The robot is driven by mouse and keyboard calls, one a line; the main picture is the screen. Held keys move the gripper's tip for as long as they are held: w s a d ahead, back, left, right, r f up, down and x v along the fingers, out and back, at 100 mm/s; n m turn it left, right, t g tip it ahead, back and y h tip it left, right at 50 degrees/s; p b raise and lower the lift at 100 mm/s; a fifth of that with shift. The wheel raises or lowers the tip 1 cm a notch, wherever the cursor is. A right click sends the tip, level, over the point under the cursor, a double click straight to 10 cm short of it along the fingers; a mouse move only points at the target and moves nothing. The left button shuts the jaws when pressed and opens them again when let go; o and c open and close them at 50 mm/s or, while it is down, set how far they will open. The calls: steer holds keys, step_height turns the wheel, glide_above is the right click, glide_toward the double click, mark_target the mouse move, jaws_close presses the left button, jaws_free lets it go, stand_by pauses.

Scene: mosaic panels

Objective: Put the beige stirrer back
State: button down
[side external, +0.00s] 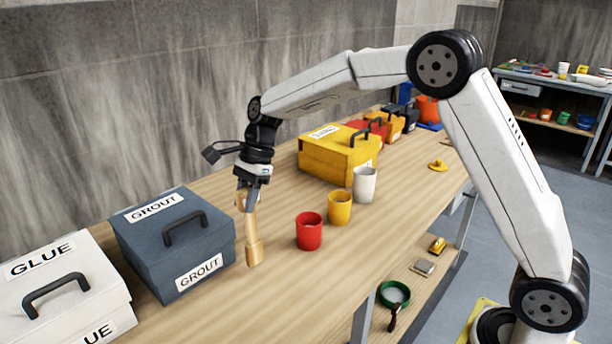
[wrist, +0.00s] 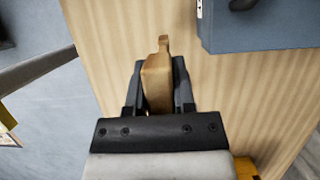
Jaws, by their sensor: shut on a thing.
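The beige stirrer (side external: 252,236) hangs roughly upright from my gripper (side external: 245,192) in the side external view. Its wide end points down, close to the tabletop in front of the grout box; I cannot tell whether it touches the wood. In the wrist view the stirrer (wrist: 158,76) sits between the two dark fingers of my gripper (wrist: 158,85), which are shut on it. The blue-grey box marked GROUT (side external: 172,248) stands closed just left of the stirrer, and its edge shows in the wrist view (wrist: 260,32).
A white box marked GLUE (side external: 62,292) stands at the far left. Red (side external: 309,231), yellow (side external: 340,208) and white (side external: 365,184) cups stand to the right of the stirrer. A yellow box (side external: 340,160) stands behind them. The wooden table (side external: 400,215) is bare along its front.

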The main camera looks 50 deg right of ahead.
mark_target(249, 243)
steer(key=shift+w+f, duration=0.2)
steer(key=shift+f, duration=0.05)
steer(key=shift+w+f, duration=0.1)
steer(key=shift+f, duration=1.6)
steer(key=shift+c, duration=2.2)
jaws_free()
steer(key=v, duration=1.2)
